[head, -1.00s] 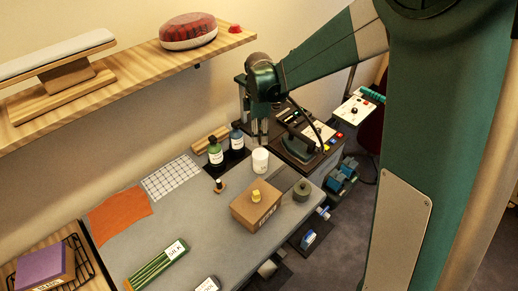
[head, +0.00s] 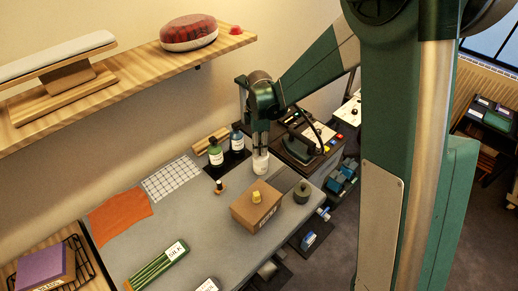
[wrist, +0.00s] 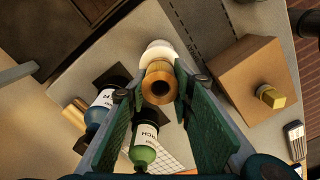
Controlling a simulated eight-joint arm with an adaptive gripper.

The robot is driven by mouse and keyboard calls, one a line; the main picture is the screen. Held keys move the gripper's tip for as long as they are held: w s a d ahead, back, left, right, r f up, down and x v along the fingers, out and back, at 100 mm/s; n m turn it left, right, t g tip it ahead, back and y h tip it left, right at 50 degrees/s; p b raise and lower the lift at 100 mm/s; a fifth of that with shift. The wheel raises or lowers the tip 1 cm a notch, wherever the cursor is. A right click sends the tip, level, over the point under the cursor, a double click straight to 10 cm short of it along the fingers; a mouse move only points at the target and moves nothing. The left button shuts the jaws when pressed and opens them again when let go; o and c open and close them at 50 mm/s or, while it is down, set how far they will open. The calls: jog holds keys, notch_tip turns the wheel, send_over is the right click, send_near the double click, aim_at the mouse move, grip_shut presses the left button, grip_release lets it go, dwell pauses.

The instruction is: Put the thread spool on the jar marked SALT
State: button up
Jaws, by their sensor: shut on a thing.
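My gripper (head: 261,146) points down over the white jar (head: 260,168) on the grey table. In the wrist view its fingers (wrist: 161,86) are shut on a tan thread spool (wrist: 151,74), whose dark centre hole faces the camera. The white jar also shows in the wrist view (wrist: 156,46), just beyond the spool and partly hidden by it. I cannot tell whether the spool touches the jar. No SALT mark can be read on the jar from here.
Green (head: 215,153) and blue (head: 237,141) bottles stand close left of the jar. A cardboard box (head: 248,215) with a yellow piece (head: 256,197) on top stands in front. A dark round weight (head: 302,192) is to the right, and a machine (head: 300,140) stands behind.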

jog(key=shift+f, duration=0.65)
jog(key=shift+f, duration=0.15)
jog(key=o, duration=0.9)
notch_tip(320, 180, up, 12)
jog(key=shift+r, duration=0.2)
dwell(0.7)
jog(key=shift+s+d, duration=0.1)
